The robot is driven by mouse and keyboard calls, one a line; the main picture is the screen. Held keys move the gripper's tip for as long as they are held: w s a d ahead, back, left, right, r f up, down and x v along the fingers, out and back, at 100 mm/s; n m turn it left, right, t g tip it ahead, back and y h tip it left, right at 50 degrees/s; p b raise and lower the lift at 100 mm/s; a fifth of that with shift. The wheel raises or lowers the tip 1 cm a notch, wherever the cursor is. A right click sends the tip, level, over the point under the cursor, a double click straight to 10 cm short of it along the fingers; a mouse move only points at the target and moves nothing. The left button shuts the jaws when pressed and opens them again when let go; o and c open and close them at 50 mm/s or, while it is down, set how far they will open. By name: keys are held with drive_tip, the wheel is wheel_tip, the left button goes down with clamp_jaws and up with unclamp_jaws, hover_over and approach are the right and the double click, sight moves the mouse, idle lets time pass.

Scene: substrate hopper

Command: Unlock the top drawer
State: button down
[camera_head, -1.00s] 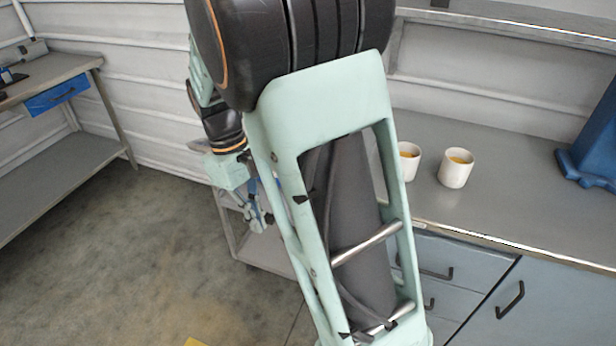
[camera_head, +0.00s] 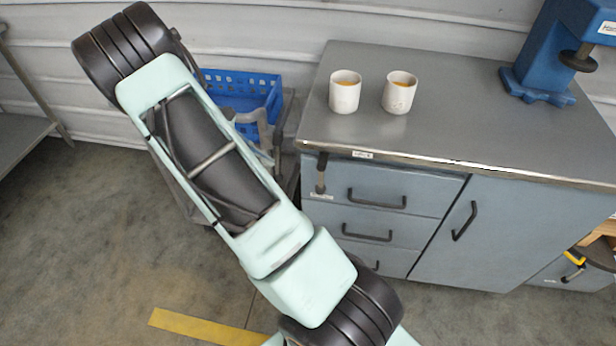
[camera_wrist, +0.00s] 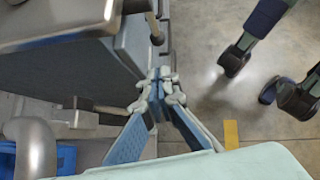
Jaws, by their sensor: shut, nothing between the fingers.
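The top drawer (camera_head: 425,188) is the upper blue-grey drawer under the counter in the head view, and its front looks closed. It has a black bar handle (camera_head: 377,200). A dark upright lever (camera_head: 321,172) sits at its left end, hanging vertically, with a small label below it. My gripper (camera_wrist: 161,84) shows in the wrist view, its blue-padded fingers shut with nothing between them. Its tips are just below a short dark rod (camera_wrist: 156,30) at the cabinet edge, probably the lever; I cannot tell whether they touch. In the head view my arm hides the gripper.
The counter (camera_head: 450,120) bears two white cups (camera_head: 345,92) (camera_head: 399,93) and a blue machine (camera_head: 550,55). A cart with a blue crate (camera_head: 240,92) stands close to the cabinet's left side. A yellow stripe (camera_head: 205,327) marks the open floor in front.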

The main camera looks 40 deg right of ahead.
idle(0.3)
approach(318, 185)
drive_tip(key=x, duration=0.5)
drive_tip(key=shift+w+f, duration=0.2)
drive_tip(key=shift+f, duration=0.25)
drive_tip(key=shift+s+d, duration=0.25)
drive_tip(key=shift+d, duration=0.1)
